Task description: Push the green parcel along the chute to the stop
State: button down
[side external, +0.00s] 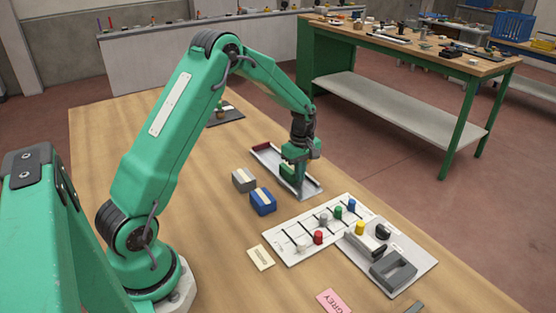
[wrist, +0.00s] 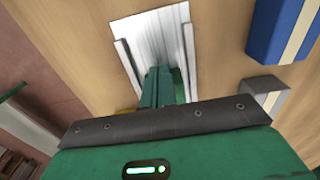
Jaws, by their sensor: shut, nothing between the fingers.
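The chute (side external: 310,189) is a pale metal tray with low side walls on the wooden table; its bare floor also shows in the wrist view (wrist: 150,35). A dark red stop (side external: 262,147) sits at its far left end. The green parcel (side external: 287,170) lies in the chute, partly hidden by my gripper. My gripper (side external: 300,182) is shut and empty, low over the chute, on the parcel's near-right side, away from the stop. I cannot tell whether it touches the parcel. In the wrist view the fingers (wrist: 161,84) point down into the chute and hide most of what is beyond.
A grey box (side external: 243,180) and a blue box (side external: 262,201) stand left of the chute. A white board (side external: 285,246) with several coloured pegs and a grey plate (side external: 421,253) lie nearer the camera. A pink card (side external: 333,301) is at the front. Table right of the chute is clear.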

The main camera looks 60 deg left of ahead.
jog(key=a, duration=1.5)
jog(key=shift+d, duration=0.15)
jog(key=shift+d, duration=0.45)
jog(key=d, duration=0.3)
notch_tip(320, 180, up, 10)
jog(key=shift+r, duration=0.1)
